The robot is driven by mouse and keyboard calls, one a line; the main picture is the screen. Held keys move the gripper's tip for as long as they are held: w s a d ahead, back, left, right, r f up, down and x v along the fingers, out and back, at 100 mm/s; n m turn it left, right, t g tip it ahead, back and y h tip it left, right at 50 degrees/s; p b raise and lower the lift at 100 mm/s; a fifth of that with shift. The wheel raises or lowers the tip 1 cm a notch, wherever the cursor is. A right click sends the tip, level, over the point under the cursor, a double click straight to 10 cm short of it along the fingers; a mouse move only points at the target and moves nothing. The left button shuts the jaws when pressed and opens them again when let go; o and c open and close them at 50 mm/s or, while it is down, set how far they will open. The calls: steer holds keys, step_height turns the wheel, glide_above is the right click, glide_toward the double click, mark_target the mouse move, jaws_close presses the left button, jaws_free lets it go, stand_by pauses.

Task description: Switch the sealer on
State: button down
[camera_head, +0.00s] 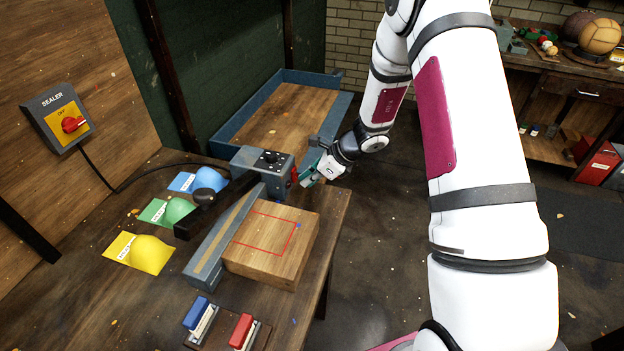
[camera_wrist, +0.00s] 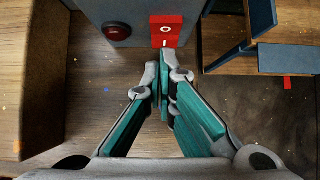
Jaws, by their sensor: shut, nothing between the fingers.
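The sealer (camera_head: 262,165) is a grey-blue machine with a long dark arm, standing on the wooden bench. Its end face shows in the wrist view (camera_wrist: 140,10), with a red rocker switch (camera_wrist: 165,32) marked O above and I below, and a dark red lamp (camera_wrist: 117,31) that looks unlit. A wall box labelled SEALER (camera_head: 55,112) carries a red rotary knob (camera_head: 73,124) on a yellow plate, with OFF legible. My gripper (camera_head: 308,178) is shut and empty. In the wrist view its fingertips (camera_wrist: 157,72) are close to the rocker's lower end; I cannot tell whether they touch.
A wooden block (camera_head: 272,250) with a red outline lies in front of the sealer. Blue, green and yellow (camera_head: 145,253) mounds sit on cards at the left. A blue-edged tray (camera_head: 275,115) stands behind. Open floor lies right of the bench.

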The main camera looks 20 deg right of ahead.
steer(key=shift+b+x, duration=0.75)
steer(key=shift+x, duration=0.05)
steer(key=shift+r, duration=0.2)
